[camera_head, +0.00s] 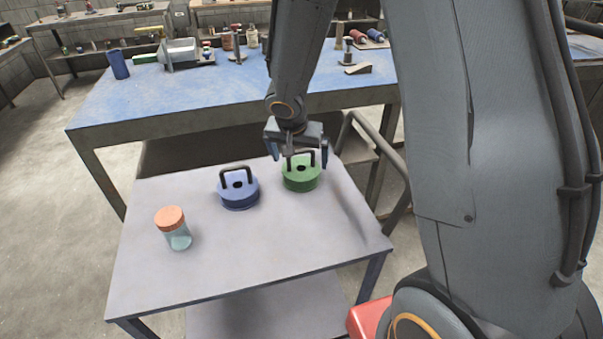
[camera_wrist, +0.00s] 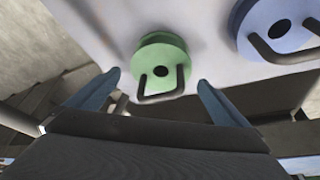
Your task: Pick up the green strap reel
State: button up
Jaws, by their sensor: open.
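The green strap reel (camera_head: 302,178) stands on the grey cart top at its far right part. It is a round drum with a dark upright handle and a dark centre hole. My gripper (camera_head: 298,150) is over the far side of the reel, pointing down. In the wrist view, the green reel (camera_wrist: 160,62) lies ahead of and between the open fingers of my gripper (camera_wrist: 152,92), with its handle near the line between the fingertips. The fingers look apart from the reel, and nothing is held. I cannot tell the exact height gap.
A blue reel (camera_head: 238,190) with a similar handle stands left of the green one; it also shows in the wrist view (camera_wrist: 275,25). A jar (camera_head: 175,230) with an orange lid stands front left on the cart (camera_head: 270,240). A blue-topped workbench (camera_head: 210,92) stands behind.

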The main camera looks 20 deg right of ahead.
aim_at(301, 168)
jog(key=shift+x, duration=3.4)
jog(key=shift+s+a, duration=0.1)
jog(key=shift+a, duration=0.05)
jog(key=c, duration=1.4)
jog(key=shift+c, duration=0.4)
jog(key=shift+r, duration=0.1)
